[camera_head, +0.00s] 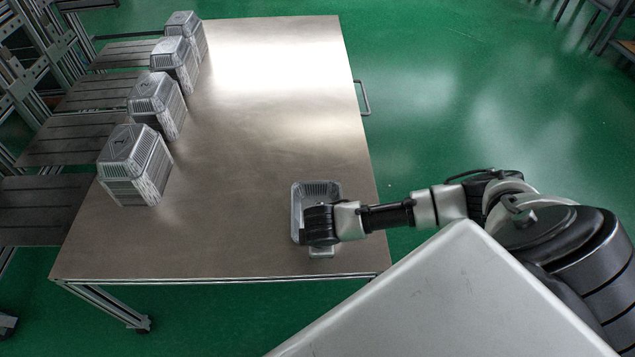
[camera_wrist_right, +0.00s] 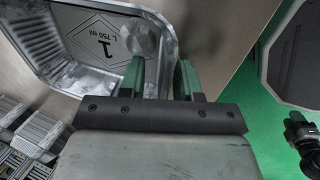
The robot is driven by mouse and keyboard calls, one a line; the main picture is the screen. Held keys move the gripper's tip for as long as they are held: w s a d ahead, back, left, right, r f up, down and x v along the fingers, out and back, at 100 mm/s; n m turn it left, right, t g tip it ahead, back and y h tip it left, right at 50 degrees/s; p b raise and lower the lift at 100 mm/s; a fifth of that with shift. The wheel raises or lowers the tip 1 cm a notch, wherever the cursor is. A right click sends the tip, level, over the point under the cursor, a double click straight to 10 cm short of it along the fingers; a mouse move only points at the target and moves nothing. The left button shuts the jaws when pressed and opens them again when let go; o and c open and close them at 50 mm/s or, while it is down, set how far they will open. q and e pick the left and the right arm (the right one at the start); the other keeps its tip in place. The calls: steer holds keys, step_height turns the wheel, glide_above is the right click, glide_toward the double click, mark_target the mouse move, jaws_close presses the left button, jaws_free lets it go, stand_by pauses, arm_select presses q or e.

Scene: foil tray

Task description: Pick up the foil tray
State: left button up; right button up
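A single open foil tray (camera_head: 297,207) lies on the metal table near its front right edge in the head view. My right gripper (camera_head: 320,238) reaches in from the right and covers the front part of the tray. In the right wrist view the tray (camera_wrist_right: 75,42) shows its floor with a printed mark and its ribbed walls. There my right gripper (camera_wrist_right: 160,72) has its two green fingers apart, one on the tray's inner side and one outside, with the tray's wall between them. Whether either finger touches the wall is not clear.
Several stacks of foil trays (camera_head: 135,165) stand along the table's left edge. The metal table (camera_head: 235,210) is bare in the middle. A handle (camera_head: 363,98) sticks out at the table's right side. Racks stand to the left; green floor lies to the right.

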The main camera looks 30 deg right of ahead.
arm_select(q)
steer(key=shift+s+f, duration=0.1)
steer(key=shift+s, duration=0.25)
arm_select(e)
steer(key=shift+f, duration=0.1)
arm_select(q)
steer(key=shift+s+a+f, duration=0.1)
steer(key=shift+s, duration=0.05)
steer(key=shift+w, duration=0.2)
arm_select(e)
steer(key=shift+f, duration=0.1)
arm_select(q)
steer(key=shift+s+f, duration=0.15)
steer(key=shift+s, duration=0.2)
arm_select(e)
jaws_close()
arm_select(q)
steer(key=shift+s, duration=0.2)
stand_by(0.4)
